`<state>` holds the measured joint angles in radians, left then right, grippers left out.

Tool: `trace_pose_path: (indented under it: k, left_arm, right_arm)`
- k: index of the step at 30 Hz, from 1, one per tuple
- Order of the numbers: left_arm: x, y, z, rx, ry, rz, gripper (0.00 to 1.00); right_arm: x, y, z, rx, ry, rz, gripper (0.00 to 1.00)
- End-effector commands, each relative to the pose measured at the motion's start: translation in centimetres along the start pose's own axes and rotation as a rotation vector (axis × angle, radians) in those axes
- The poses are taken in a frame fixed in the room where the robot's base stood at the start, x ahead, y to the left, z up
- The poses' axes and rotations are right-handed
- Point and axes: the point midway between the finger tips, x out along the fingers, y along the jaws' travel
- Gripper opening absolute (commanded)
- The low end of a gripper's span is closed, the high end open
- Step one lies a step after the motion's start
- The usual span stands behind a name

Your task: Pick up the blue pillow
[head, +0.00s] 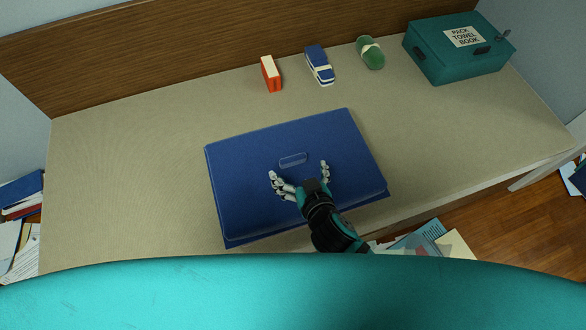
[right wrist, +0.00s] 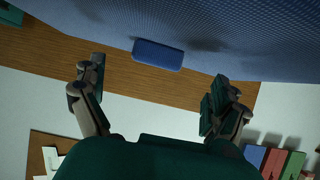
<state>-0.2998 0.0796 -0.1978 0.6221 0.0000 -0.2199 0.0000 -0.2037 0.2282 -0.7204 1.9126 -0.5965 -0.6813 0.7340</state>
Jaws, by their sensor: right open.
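The blue pillow (head: 345,135) is a large, flat, dark blue rectangle lying on the table. A small blue tab with a pale outline (head: 292,160) is near the middle of its top. In the right wrist view the woven blue surface (right wrist: 240,30) fills the top, with the tab (right wrist: 157,54) below it. My right gripper (head: 298,171) is over the pillow, its open fingers on either side of the tab and apart from it. In the right wrist view the gripper (right wrist: 158,78) is empty between its fingers. I cannot tell whether it touches the pillow. My left gripper is out of view.
On the beige table (head: 120,150) stand an orange-red box (head: 270,75), a blue-and-white bundle (head: 319,66), a green rolled bundle (head: 371,54) and a teal labelled box (head: 440,58) at the back. Papers and folders (head: 425,240) lie below the front edge. The table's left is clear.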

Motion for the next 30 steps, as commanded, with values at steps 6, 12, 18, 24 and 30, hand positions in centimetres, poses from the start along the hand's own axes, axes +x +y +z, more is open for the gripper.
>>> trace_pose_path:
  k: [6, 12, 18, 24, 30]
  left_arm:
    - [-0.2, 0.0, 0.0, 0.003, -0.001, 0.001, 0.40]
    - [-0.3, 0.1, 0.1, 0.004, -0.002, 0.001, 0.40]
    - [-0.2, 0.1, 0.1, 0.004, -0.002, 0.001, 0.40]
    - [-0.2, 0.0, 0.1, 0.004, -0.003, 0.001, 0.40]
    - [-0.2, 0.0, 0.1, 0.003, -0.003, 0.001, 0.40]
  right_arm:
    - [1.8, 0.2, -0.4, -0.002, 0.001, 0.001, 0.99]
    - [4.7, 0.4, -0.6, -0.001, -0.001, 0.001, 0.99]
    - [5.6, 0.3, -0.6, 0.001, 0.000, -0.001, 0.99]
    - [5.5, 0.3, -0.6, 0.001, -0.001, 0.000, 0.93]
    - [5.5, 0.4, -0.6, 0.000, -0.001, 0.000, 0.66]
